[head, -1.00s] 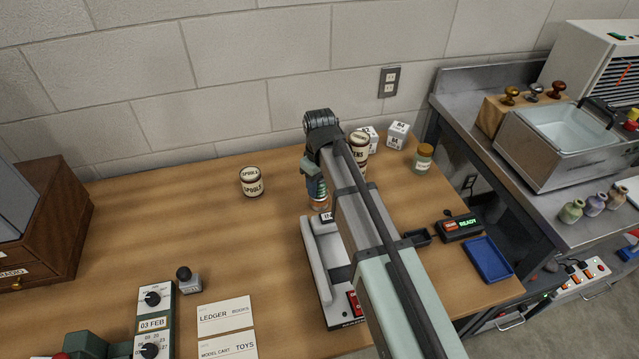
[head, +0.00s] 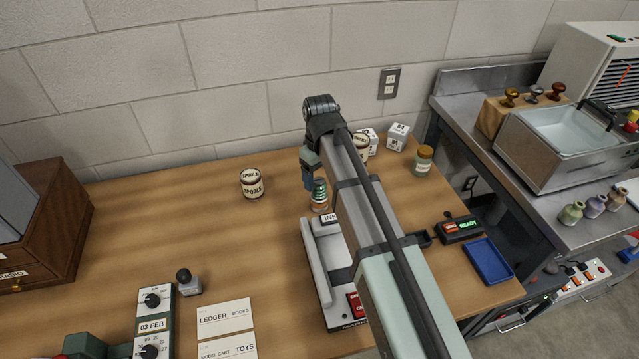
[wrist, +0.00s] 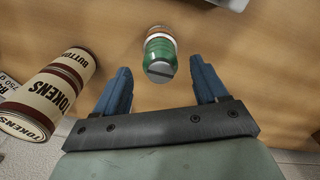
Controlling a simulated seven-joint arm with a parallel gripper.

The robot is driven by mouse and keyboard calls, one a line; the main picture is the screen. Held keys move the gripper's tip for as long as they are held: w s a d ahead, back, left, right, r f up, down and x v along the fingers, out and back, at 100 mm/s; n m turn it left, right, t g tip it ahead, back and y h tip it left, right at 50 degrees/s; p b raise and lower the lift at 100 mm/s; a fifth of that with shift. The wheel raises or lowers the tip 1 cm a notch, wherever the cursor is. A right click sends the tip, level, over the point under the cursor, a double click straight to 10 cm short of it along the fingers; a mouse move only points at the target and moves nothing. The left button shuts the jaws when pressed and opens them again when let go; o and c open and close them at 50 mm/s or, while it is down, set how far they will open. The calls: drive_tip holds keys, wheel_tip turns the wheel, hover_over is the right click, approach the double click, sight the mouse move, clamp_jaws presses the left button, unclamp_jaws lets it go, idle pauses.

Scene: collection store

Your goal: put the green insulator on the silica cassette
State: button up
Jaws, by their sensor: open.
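The green insulator (head: 319,197), with a brownish base, stands on the wooden table just behind the pale device with the INK label. In the wrist view the insulator (wrist: 161,52) shows a green body and a grey slotted end, lying ahead of and between my fingertips. My gripper (head: 308,177) is open and empty, above and slightly left of the insulator in the head view. Its two blue fingers (wrist: 160,68) are apart and do not touch the insulator. I cannot make out which thing is the silica cassette; small white boxes (head: 398,137) with dark print stand at the back right.
Stacked cream tins (wrist: 50,95) stand left of my gripper in the wrist view. A spools tin (head: 252,184), an orange-lidded jar (head: 422,160), a blue tray (head: 488,261) and a small READY display (head: 460,228) are on the table.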

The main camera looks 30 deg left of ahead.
sight(320, 181)
wheel_tip(320, 181, up, 8)
idle(0.5)
